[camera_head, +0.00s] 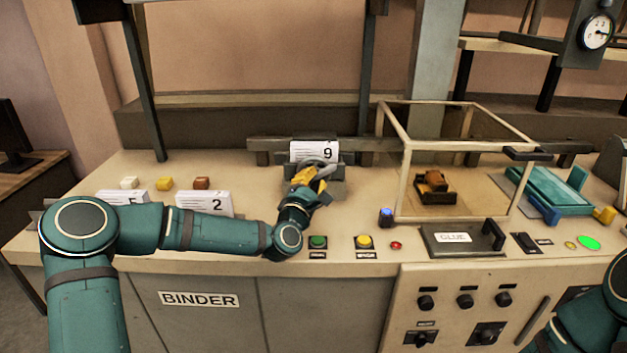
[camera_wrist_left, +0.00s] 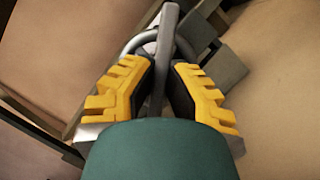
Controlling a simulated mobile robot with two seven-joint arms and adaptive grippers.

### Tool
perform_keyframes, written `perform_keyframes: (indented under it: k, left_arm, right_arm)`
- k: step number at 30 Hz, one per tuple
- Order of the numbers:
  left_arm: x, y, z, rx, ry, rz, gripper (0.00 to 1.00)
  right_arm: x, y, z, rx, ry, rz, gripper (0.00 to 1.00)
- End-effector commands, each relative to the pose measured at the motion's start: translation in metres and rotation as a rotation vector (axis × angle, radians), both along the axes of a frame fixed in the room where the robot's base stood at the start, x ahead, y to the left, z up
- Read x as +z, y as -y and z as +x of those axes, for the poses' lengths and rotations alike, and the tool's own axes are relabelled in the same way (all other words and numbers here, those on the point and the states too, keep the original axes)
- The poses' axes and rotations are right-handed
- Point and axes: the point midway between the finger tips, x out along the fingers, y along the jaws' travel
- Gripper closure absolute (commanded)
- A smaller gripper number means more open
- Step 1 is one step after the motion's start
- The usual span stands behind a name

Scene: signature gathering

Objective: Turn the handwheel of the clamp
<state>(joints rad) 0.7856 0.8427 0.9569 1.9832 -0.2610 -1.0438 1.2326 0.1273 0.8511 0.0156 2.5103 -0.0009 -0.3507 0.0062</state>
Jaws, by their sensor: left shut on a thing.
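The clamp (camera_head: 332,186) stands at the back middle of the bench, with a white paper stack marked 9 (camera_head: 315,151) upright in it. Its grey handwheel (camera_head: 327,164) faces me, partly hidden by my left gripper (camera_head: 308,179). In the left wrist view the yellow fingers of my left gripper (camera_wrist_left: 162,85) are closed on a grey bar of the handwheel (camera_wrist_left: 166,35), and the wheel's rim curves behind the fingertips. Only part of my right arm shows at the lower right in the head view; its gripper is out of view.
Paper stacks marked 5 (camera_head: 122,197) and 2 (camera_head: 204,203) lie on the left, near small blocks (camera_head: 164,184). A glass-sided case (camera_head: 404,180) stands right of the clamp. Green (camera_head: 318,242) and yellow (camera_head: 364,242) buttons sit at the bench front, with a glue box (camera_head: 452,238) to their right.

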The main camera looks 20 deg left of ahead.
Motion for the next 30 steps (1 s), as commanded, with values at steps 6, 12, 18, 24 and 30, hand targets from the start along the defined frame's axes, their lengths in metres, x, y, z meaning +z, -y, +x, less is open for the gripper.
perform_keyframes:
  k: [6,12,18,24,30]
  left_arm:
    - [0.0038,-0.0006,0.0002,0.003,-0.045,0.182,1.00]
    - [0.0041,-0.0004,0.0003,0.003,-0.098,0.365,1.00]
    - [0.0052,-0.0003,0.0003,0.004,-0.149,0.548,1.00]
    - [0.0059,0.0005,0.0003,0.003,-0.201,0.729,1.00]
    - [0.0067,0.0008,0.0006,0.003,-0.253,0.907,1.00]
  right_arm:
    - [0.0001,0.0000,0.0000,0.000,0.000,0.000,0.53]
    - [-0.0003,0.0000,-0.0001,0.000,0.000,0.000,0.53]
    - [-0.0011,0.0000,-0.0003,0.000,-0.001,0.000,0.53]
    - [-0.0010,-0.0001,-0.0004,0.000,-0.001,0.000,0.53]
    - [0.0026,0.0001,0.0004,0.000,0.001,0.000,0.53]
